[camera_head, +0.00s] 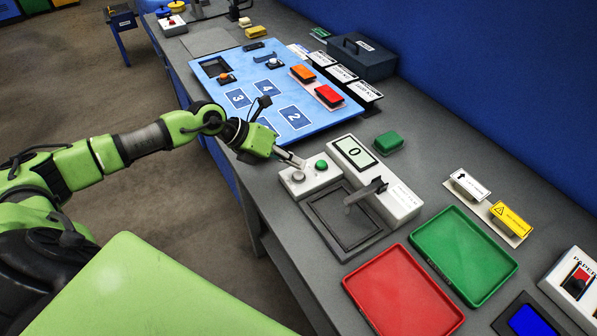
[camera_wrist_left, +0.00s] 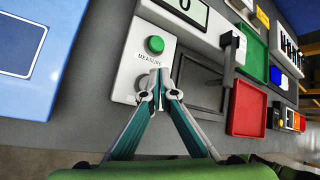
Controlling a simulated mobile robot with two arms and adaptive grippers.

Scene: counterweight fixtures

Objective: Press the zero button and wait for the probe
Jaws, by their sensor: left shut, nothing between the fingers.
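A white button box (camera_head: 310,178) sits on the grey bench, with a green button (camera_head: 321,165) and a grey button (camera_head: 298,177). The left wrist view shows the green button (camera_wrist_left: 155,44) with the label MEASURE under it; the grey button there is largely hidden behind the fingers. Beside the box stands a white gauge (camera_head: 390,195) whose display (camera_head: 354,151) reads 0, with a dark probe arm (camera_head: 366,191) over a dark framed plate (camera_head: 345,218). My left gripper (camera_head: 302,164) is shut and empty, its tips (camera_wrist_left: 158,80) over or near the box between the buttons; contact cannot be told. My right gripper is out of view.
A blue board (camera_head: 230,110) with numbered fields lies behind the box. A red tray (camera_head: 402,290) and a green tray (camera_head: 464,254) lie in front of the gauge. A green block (camera_head: 389,141) and a dark toolbox (camera_head: 362,57) stand near the blue wall.

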